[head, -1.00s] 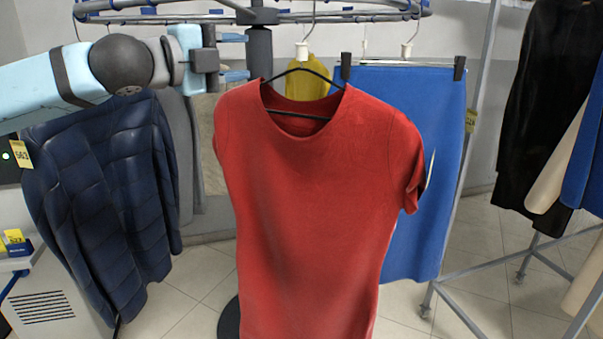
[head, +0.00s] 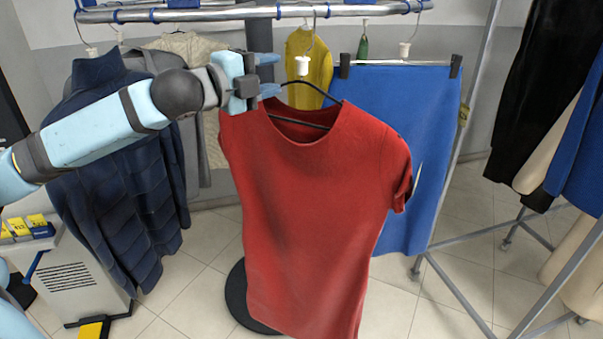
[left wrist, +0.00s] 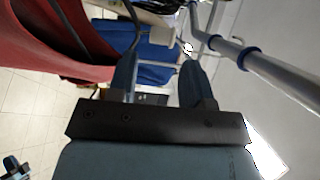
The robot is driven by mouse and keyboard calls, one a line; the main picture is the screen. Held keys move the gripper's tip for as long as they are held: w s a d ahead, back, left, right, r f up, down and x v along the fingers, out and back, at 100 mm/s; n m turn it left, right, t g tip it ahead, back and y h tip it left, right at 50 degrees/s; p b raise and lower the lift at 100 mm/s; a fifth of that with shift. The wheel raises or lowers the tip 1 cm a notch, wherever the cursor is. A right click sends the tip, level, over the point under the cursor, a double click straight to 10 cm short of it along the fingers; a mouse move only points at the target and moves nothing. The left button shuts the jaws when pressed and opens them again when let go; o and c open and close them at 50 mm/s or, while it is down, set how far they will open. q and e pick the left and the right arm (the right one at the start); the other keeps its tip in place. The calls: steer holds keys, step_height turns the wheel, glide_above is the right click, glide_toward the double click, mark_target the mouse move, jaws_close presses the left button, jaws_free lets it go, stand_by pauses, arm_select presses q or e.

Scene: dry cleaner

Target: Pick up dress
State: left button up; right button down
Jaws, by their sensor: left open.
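The red dress (head: 315,210) hangs on a black hanger (head: 300,120) from the round rail, facing me. Its shoulder also shows in the left wrist view (left wrist: 50,45). My left gripper (head: 268,75) is open, with its fingers pointing right, beside the hanger's neck and just above the dress's left shoulder in the picture. In the left wrist view the two fingers (left wrist: 165,78) stand apart with nothing gripped between them. A dark hanger arm crosses near the upper finger area there.
The round rail (head: 200,15) runs above. A blue garment (head: 425,150) hangs close at the right, a yellow one (head: 308,70) behind, and a navy jacket (head: 110,190) at the left. A grey rack frame (head: 465,310) stands at the right.

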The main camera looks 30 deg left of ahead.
mark_target(298, 65)
arm_select(q)
steer(key=p+x, duration=0.2)
steer(key=x, duration=0.1)
steer(key=p+x, duration=0.1)
steer(key=shift+w+d+r, duration=0.15)
steer(key=shift+r, duration=0.1)
steer(key=shift+w+d+f, duration=0.1)
steer(key=shift+w+d, duration=0.05)
steer(key=shift+w, duration=0.25)
steer(key=c, duration=0.6)
steer(key=shift+s, duration=0.1)
jaws_close()
